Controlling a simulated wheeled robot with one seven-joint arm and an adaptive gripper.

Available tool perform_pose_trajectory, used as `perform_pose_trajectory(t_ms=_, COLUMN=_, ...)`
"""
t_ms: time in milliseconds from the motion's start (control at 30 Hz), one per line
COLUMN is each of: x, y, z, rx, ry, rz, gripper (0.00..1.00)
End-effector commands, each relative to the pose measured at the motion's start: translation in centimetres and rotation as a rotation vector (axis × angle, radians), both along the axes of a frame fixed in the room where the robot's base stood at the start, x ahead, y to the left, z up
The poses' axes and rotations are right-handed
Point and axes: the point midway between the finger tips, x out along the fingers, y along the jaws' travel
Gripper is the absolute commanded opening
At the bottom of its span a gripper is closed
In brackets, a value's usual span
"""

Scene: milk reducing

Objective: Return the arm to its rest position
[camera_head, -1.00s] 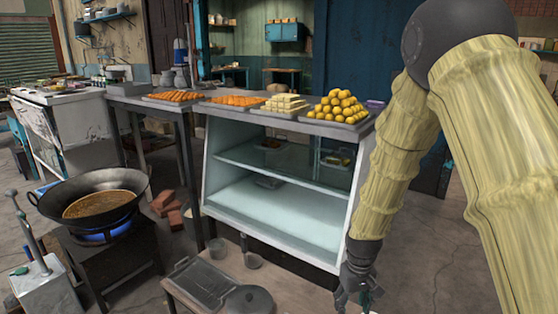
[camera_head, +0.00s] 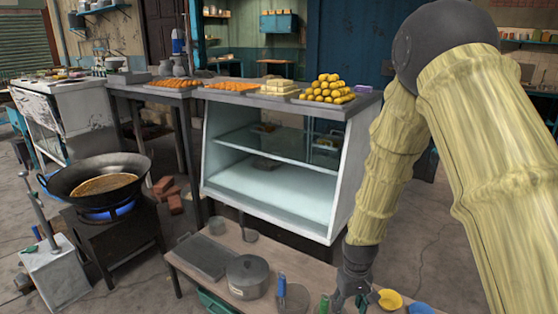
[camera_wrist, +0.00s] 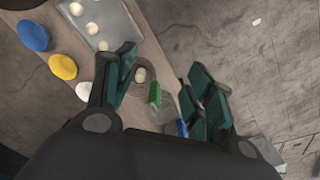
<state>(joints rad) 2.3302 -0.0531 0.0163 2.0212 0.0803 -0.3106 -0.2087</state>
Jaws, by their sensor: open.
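My arm, covered in yellow-green, hangs bent down the right side of the head view. My gripper (camera_head: 350,299) points down above the right part of a low wooden table (camera_head: 222,240). In the wrist view my gripper (camera_wrist: 163,86) has its two dark green fingers spread wide apart, with nothing held between them. Below and between them are a round vessel with a white ball (camera_wrist: 140,75) in it, a green handle (camera_wrist: 155,96) and a blue handle (camera_wrist: 182,128). The gap between gripper and table is hard to judge.
Behind stands a glass display counter (camera_head: 278,187). A wok (camera_head: 98,181) sits over a lit burner at left.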

Motion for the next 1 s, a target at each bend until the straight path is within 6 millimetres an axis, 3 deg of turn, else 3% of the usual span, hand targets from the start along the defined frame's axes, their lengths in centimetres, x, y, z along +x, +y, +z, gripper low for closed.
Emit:
perform_pose_trajectory(t_ms=267, x=-3.4, y=-0.7, z=-7.4, rx=-0.003, ry=0.004, rz=-0.026, gripper=0.54)
perform_pose_trajectory(t_ms=367, x=-5.4, y=-1.0, z=-11.5, rx=-0.004, ry=0.007, rz=-0.04, gripper=0.54)
perform_pose_trajectory(t_ms=700, x=-16.5, y=-2.2, z=-27.4, rx=-0.004, ry=0.009, rz=-0.109, gripper=0.54)
perform_pose_trajectory(t_ms=900, x=-23.7, y=-2.6, z=-34.6, rx=-0.002, ry=0.008, rz=-0.15, gripper=0.54)
perform_pose_trajectory(t_ms=1000, x=-26.3, y=-2.8, z=-36.6, rx=-0.001, ry=0.004, rz=-0.167, gripper=0.54)
